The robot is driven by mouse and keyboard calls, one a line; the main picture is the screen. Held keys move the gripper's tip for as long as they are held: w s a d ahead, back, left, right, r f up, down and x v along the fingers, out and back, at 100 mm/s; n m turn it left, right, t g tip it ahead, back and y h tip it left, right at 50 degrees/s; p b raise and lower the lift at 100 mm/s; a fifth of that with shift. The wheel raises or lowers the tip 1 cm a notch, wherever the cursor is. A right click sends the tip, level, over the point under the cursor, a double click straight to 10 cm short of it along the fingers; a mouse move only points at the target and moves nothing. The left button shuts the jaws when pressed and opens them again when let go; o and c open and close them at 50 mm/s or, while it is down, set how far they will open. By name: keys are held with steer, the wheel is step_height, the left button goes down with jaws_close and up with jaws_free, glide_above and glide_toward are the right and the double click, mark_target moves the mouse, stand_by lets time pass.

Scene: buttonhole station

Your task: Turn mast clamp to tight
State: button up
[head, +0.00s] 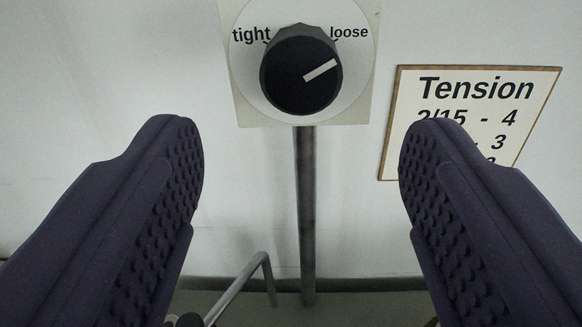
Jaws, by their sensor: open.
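The mast clamp knob (300,72) is a black, faceted dial with a white pointer line. It sits on a round white dial plate on a square cream panel (360,108), fixed to a grey metal mast (307,200). "tight" is printed at its upper left and "loose" at its upper right. The white line points right and slightly up, on the "loose" side. My gripper (302,145) is open and empty. Its two dark purple, studded fingers stand wide apart, below and to either side of the knob, not touching it.
A wood-framed "Tension" card (530,115) hangs on the pale wall at the right, partly hidden by my right finger. A bent grey metal rod (240,287) stands low beside the mast. The space between my fingers and the knob looks clear.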

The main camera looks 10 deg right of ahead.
mark_target(302, 79)
steer(key=x, duration=0.7)
steer(key=shift+r, duration=0.15)
steer(key=c, duration=1.1)
steer(key=shift+o, duration=0.2)
